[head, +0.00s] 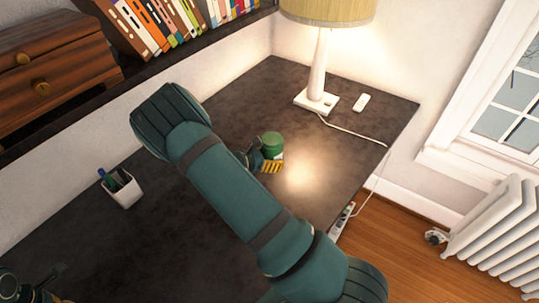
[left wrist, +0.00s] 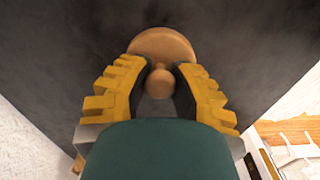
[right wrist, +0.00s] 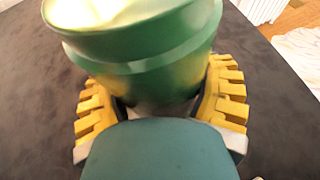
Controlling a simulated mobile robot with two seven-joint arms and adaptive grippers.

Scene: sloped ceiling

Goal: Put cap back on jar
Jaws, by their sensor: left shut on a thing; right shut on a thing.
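The green jar (right wrist: 140,70) fills the top of the right wrist view, with a bright, pale area at its top. It also shows in the head view (head: 272,143), upright near the lamp light. My right gripper (right wrist: 162,98) is shut on its sides; its yellow fingers show beside the jar in the head view (head: 268,163). The wooden cap (left wrist: 165,45), a round disc with a knob, is in the left wrist view. My left gripper (left wrist: 160,84) is shut on the knob. In the head view only part of my left gripper shows at the lower left corner; the cap is not clear there.
A white lamp (head: 319,65) stands behind the jar, with a small white object (head: 361,102) and cord beside it. A white pen cup (head: 121,189) stands at the left.

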